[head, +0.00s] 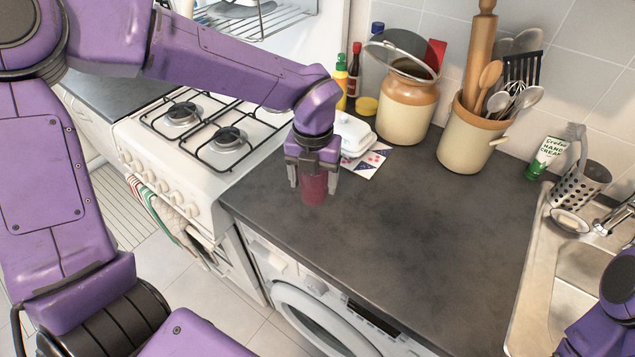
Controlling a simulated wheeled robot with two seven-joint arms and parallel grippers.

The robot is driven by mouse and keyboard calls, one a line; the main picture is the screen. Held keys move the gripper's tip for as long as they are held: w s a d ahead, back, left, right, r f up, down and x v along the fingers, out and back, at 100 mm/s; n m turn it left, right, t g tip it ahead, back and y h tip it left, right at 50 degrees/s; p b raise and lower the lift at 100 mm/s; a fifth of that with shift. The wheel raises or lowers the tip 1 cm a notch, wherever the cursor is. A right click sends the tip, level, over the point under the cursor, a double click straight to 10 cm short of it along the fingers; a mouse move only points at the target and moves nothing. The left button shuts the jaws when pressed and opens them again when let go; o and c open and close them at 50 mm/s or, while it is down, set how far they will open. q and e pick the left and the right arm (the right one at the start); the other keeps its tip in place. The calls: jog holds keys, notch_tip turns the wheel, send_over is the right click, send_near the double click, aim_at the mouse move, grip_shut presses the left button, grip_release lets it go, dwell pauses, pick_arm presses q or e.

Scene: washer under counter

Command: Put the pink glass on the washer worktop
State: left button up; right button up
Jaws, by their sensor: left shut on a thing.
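The pink glass (314,192) is a dark pink tumbler at the left end of the grey worktop (410,235) over the washer (335,308). My left gripper (313,184) comes down from above and is shut on the glass, with a finger on either side. The glass looks upright, and its upper part is hidden by the gripper. Its base is at or very close to the worktop surface; I cannot tell if it touches. My right gripper is out of view; only part of my right arm shows at the right edge.
A white butter dish (353,134) and a patterned card (368,162) lie just behind the glass. A lidded jar (406,108) and a utensil crock (470,135) stand at the back. The gas stove (205,135) is left, the sink (580,270) right. The worktop's middle is clear.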

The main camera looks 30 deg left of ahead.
pick_arm(q)
jog(key=shift+w+a+f, duration=0.25)
jog(key=shift+w+f, duration=0.05)
jog(key=shift+f, duration=0.15)
jog(key=shift+w+a+f, duration=0.2)
jog(key=shift+w+f, duration=0.1)
jog(key=shift+f, duration=0.15)
jog(key=f, duration=0.2)
jog(key=w+f+p, duration=0.1)
jog(key=f, duration=0.1)
jog(key=shift+s+f, duration=0.15)
jog(key=shift+s, duration=0.05)
jog(key=o, duration=1.2)
jog(key=shift+c, duration=0.2)
notch_tip(320, 180, up, 12)
jog(key=b, duration=0.1)
jog(key=shift+r, duration=0.2)
